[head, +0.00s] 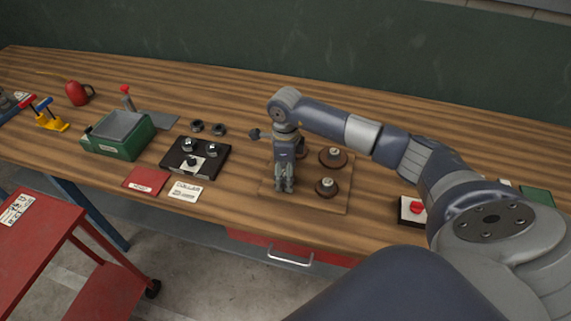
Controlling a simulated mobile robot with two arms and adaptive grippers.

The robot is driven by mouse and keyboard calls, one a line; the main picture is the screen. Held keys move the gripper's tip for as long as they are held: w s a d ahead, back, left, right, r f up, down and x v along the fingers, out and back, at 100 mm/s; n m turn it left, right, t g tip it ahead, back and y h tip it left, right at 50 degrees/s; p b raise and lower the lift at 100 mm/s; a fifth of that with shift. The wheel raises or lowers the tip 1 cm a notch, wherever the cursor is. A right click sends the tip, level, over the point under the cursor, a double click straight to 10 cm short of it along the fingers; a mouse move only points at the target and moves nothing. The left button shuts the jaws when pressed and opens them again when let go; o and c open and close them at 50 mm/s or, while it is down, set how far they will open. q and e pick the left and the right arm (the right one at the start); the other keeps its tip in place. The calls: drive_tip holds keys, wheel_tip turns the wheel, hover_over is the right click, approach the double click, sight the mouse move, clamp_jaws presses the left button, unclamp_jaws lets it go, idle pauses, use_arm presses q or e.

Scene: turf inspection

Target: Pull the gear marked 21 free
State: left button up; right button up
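I cannot read a number on either, so I cannot tell which is marked 21. My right gripper (286,188) points straight down over the left part of the wooden board (335,205), left of both visible gears and apart from them. Its fingers look close together, and whether they hold anything is not clear. Anything directly behind it is hidden. My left gripper is not in view.
A black tray (176,166) with several metal-topped parts stands left of the board. Small dark rings (219,129) lie behind it. A red-button box (412,210) stands right.

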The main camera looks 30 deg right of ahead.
drive_tip(key=shift+f, duration=0.1)
drive_tip(key=c, duration=1.2)
drive_tip(key=o, duration=0.5)
drive_tip(key=c, duration=0.5)
drive_tip(key=shift+o, duration=0.2)
drive_tip(key=shift+r+p, duration=0.65)
drive_tip(key=shift+r, duration=0.55)
drive_tip(key=shift+r+p, duration=1.45)
drive_tip(key=shift+r, duration=1.05)
